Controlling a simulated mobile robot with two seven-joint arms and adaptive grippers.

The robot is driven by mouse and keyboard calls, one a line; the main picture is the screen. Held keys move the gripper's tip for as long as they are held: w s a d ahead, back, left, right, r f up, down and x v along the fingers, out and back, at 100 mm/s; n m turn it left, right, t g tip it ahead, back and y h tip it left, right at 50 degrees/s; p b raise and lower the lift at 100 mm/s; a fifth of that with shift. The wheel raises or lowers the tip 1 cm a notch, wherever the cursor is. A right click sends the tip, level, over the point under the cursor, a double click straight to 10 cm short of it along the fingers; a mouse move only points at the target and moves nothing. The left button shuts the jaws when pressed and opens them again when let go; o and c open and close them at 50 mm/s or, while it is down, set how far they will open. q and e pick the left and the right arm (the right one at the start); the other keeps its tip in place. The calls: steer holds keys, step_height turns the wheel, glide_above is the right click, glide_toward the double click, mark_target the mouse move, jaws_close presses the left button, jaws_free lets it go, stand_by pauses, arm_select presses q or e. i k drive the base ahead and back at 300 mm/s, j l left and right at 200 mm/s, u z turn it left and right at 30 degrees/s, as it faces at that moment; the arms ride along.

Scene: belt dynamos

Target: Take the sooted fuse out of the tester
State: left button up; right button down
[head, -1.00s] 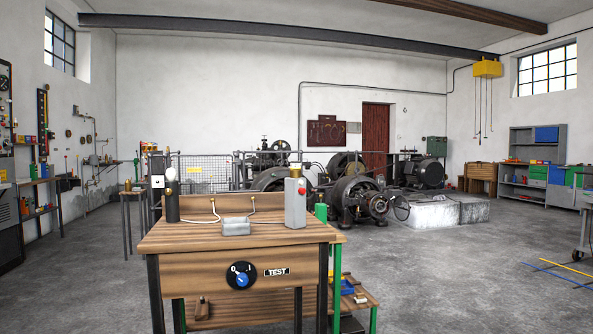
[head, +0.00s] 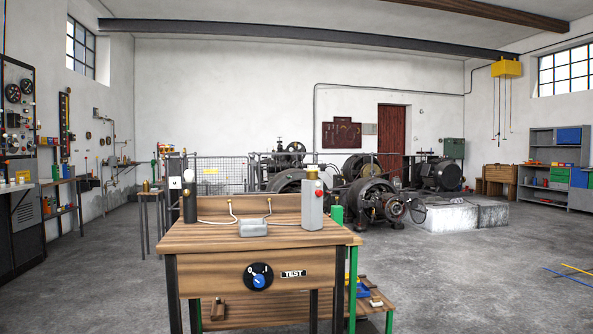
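The tester (head: 200,282) is a wooden bench in the middle of the head view, with a "TEST" label and a dial (head: 258,277) with a blue centre on its front. A small grey box (head: 253,228) sits on its top, with pale wires running to two brass-coloured terminals behind it. A black post (head: 190,205) with a pale bulb-like top stands at the left of the top. A grey post (head: 313,208) with a red button stands at the right. I cannot make out a sooted fuse. Neither of my grippers is in view.
A lower wooden shelf (head: 330,317) with small items sticks out at the bench's right. A small side table (head: 150,194) stands behind left. Dark machines (head: 370,200) stand behind the bench.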

mark_target(313, 167)
steer(key=i+l+u, duration=0.15)
steer(key=u, duration=0.25)
steer(key=i+l+u, duration=0.1)
steer(key=u, duration=0.3)
steer(key=i+l+u, duration=0.1)
steer(key=l+u, duration=0.25)
steer(key=i+l+u, duration=0.1)
steer(key=l+u, duration=0.15)
steer(key=l, duration=0.25)
steer(key=i+l+u, duration=0.1)
steer(key=l+u, duration=0.2)
steer(key=l, duration=0.2)
steer(key=l+u, duration=0.25)
steer(key=l, duration=2.1)
